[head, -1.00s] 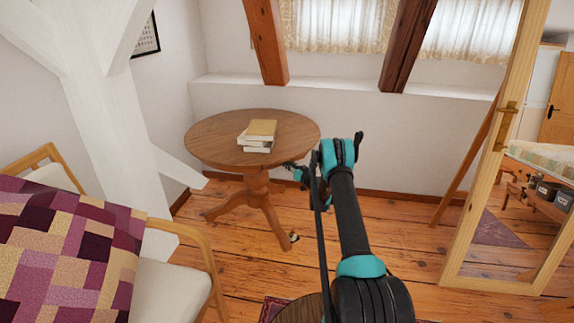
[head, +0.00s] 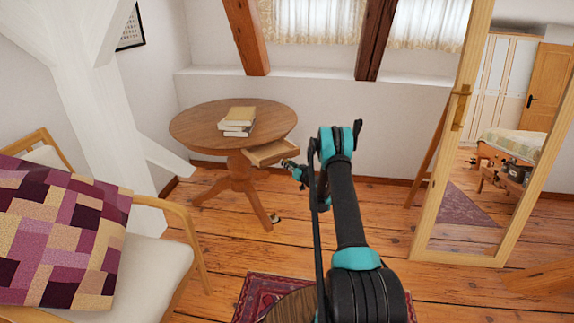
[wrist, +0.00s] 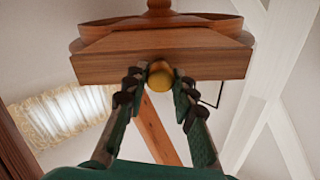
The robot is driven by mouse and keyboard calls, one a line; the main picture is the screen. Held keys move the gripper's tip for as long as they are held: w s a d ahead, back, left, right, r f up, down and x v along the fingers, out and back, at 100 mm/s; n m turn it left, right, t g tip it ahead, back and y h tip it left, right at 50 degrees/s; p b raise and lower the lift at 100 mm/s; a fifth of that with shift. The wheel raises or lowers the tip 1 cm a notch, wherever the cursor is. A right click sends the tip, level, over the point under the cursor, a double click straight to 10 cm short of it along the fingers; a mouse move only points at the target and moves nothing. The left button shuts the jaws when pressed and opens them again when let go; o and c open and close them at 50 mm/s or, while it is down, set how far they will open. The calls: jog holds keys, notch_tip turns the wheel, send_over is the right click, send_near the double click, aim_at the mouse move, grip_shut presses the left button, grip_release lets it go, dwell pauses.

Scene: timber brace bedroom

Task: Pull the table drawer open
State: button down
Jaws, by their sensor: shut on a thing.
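The round wooden table (head: 196,126) stands left of the middle in the head view. Its drawer (head: 270,154) sticks out from under the top on the right side. In the wrist view the drawer front (wrist: 205,66) faces me, with a round brass knob (wrist: 160,77) at its middle. My gripper (wrist: 160,88) is shut on the knob, one finger at each side of it. In the head view my gripper (head: 289,166) is small at the drawer's front, and the knob cannot be made out there.
Several books (head: 237,121) lie on the tabletop. An armchair with a patchwork cushion (head: 62,232) stands at the left. A tall mirror (head: 490,150) leans at the right. A dark red rug (head: 262,288) lies in front, with bare floor between it and the table.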

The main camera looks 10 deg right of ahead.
jog(key=shift+s+d, duration=0.2)
jog(key=shift+s, duration=0.2)
jog(key=c, duration=1.2)
grip_release()
jog(key=shift+v, duration=3.75)
